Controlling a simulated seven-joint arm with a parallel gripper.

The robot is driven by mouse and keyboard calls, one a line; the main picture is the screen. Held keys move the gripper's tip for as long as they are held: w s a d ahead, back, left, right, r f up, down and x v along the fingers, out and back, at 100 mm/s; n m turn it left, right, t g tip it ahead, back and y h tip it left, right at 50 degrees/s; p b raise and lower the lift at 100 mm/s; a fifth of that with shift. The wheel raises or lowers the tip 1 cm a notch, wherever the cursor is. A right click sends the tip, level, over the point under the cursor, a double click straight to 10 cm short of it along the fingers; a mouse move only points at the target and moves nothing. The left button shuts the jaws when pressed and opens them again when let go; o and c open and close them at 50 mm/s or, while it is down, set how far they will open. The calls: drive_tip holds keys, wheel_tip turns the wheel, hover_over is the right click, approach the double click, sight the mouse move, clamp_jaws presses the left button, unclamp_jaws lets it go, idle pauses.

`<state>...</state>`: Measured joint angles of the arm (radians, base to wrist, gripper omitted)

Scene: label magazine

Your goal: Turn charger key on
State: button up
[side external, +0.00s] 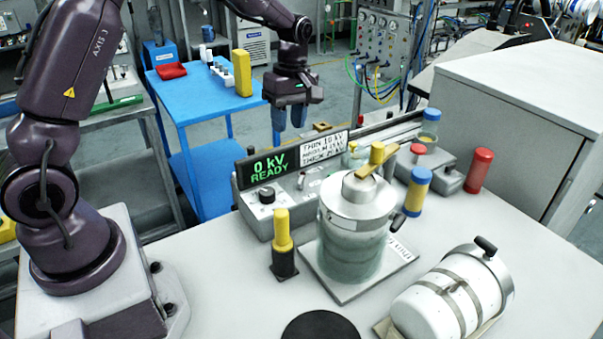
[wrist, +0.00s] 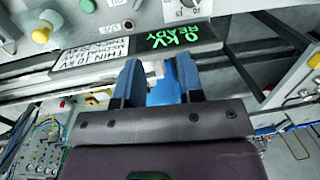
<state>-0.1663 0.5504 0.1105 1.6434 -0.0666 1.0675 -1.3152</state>
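The grey charger console (side external: 283,221) stands on the bench, with a lit green display (side external: 270,167) reading "0 kV READY". A black dial (side external: 266,195) and a small upright part (side external: 301,181) sit on its face. I cannot tell which part is the key. The wrist view shows the display (wrist: 172,39) upside down, a small round part (wrist: 128,25) and a yellow knob (wrist: 41,33). My gripper (side external: 289,117) hangs fingers-down above the console's back edge. Its two blue fingers (wrist: 160,75) are apart with nothing between them.
A lidded metal-and-glass jar (side external: 353,240) stands before the console, with a yellow-topped post (side external: 283,240) at its left. A strapped white cylinder (side external: 447,306) lies at front right. Red (side external: 479,171) and blue-yellow (side external: 417,191) cylinders stand right. A blue cart (side external: 205,103) is behind.

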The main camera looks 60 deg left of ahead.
sight(301, 179)
drive_tip(key=d+f+m, duration=0.1)
drive_tip(key=f+m, duration=0.2)
drive_tip(key=f, duration=0.1)
drive_tip(key=d+f+m+t, duration=0.1)
drive_tip(key=f+m, duration=0.2)
drive_tip(key=f, duration=0.1)
drive_tip(key=w+f+m, duration=0.1)
drive_tip(key=f+m, duration=0.2)
drive_tip(key=f, duration=0.2)
drive_tip(key=shift+d+m, duration=0.3)
drive_tip(key=shift+d, duration=0.1)
drive_tip(key=shift+r, duration=0.1)
clamp_jaws()
